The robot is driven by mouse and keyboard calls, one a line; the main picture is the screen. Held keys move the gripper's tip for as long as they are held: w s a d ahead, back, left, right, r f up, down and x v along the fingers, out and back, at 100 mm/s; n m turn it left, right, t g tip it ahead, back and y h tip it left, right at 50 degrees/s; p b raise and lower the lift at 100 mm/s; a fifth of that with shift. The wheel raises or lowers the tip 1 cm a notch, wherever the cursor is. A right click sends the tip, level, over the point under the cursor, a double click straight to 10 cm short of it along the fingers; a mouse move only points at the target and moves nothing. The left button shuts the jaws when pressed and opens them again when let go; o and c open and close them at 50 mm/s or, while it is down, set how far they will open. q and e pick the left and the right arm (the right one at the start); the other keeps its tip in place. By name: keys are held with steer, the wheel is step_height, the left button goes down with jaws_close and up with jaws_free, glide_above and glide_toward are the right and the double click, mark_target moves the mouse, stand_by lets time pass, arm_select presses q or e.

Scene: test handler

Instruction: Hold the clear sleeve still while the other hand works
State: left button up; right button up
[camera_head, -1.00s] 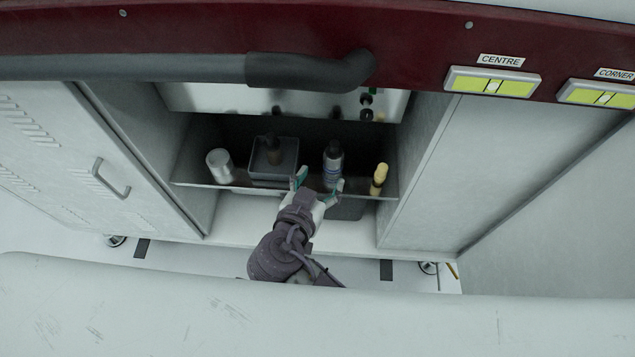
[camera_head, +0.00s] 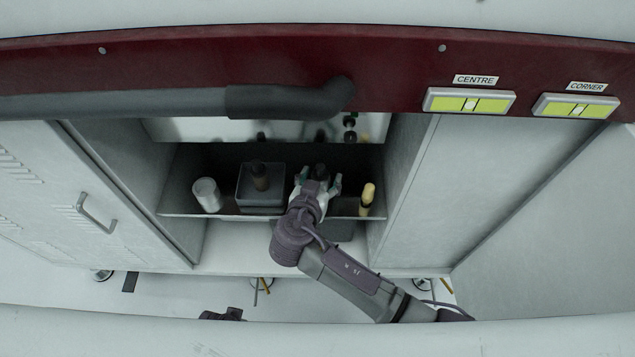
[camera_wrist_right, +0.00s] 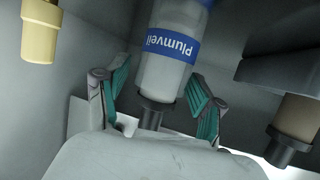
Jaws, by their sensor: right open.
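My right gripper (camera_head: 319,181) reaches into the open cabinet at the shelf. Its fingers are open, one on each side of a bottle (camera_head: 320,172) with a dark cap, mostly hidden by the gripper in the head view. In the right wrist view the bottle (camera_wrist_right: 165,75) appears upside down, with a blue label reading "Plumveil", between the green-padded fingers (camera_wrist_right: 160,88). Gaps show beside it, so it is not gripped. I cannot make out a clear sleeve in either view.
On the shelf (camera_head: 230,216) stand a pale cylinder (camera_head: 207,195), a grey square bin (camera_head: 262,190) holding a brown dark-topped bottle (camera_head: 260,177), and a yellow-topped bottle (camera_head: 367,196). Cabinet walls close in on both sides.

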steer(key=shift+c, duration=0.4)
steer(key=c, duration=0.8)
steer(key=o, duration=0.9)
steer(key=v, duration=1.2)
steer(key=shift+a, duration=0.1)
